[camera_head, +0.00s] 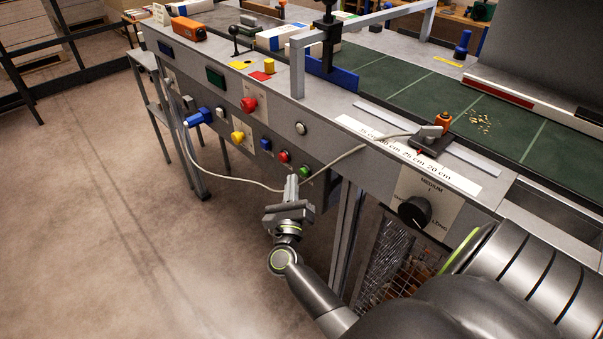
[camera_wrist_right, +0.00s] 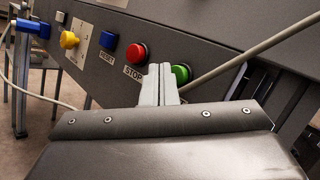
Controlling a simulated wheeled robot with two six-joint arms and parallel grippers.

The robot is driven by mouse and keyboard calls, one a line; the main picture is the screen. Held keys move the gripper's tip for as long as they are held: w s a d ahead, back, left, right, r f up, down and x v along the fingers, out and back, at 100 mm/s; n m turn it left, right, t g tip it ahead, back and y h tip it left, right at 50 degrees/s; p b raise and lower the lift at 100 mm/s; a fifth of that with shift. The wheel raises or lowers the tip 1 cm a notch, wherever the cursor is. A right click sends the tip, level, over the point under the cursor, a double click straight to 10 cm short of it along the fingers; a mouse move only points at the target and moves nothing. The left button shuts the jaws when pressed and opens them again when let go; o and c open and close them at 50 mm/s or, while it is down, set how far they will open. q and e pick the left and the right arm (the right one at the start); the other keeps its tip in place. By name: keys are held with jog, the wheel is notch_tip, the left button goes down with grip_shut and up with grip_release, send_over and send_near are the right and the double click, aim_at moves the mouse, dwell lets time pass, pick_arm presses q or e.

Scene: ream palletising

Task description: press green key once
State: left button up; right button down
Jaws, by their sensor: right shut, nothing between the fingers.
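The green key (camera_head: 306,171) is a round push button at the right end of a row on the machine's front panel. It also shows in the right wrist view (camera_wrist_right: 181,73), partly hidden behind my fingertips. My right gripper (camera_head: 291,184) is shut and empty, its fingers pointing at the panel just below and left of the green key. In the right wrist view the shut fingers (camera_wrist_right: 159,80) overlap the left edge of the green key. I cannot tell whether they touch it. My left gripper is not in view.
A red STOP button (camera_head: 284,156) and a blue RESET button (camera_head: 266,143) sit left of the green key. A grey cable (camera_head: 340,161) hangs across the panel close to the green key. A black rotary knob (camera_head: 414,211) is to the right. Open floor lies left.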

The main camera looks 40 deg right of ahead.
jog(key=shift+d, duration=0.1)
jog(key=shift+d, duration=0.35)
jog(key=shift+d, duration=0.4)
dwell(0.7)
dwell(0.4)
jog(key=shift+a, duration=0.85)
jog(key=shift+b, duration=0.3)
jog(key=a+b, duration=0.1)
jog(key=a, duration=0.4)
jog(key=shift+s, duration=0.2)
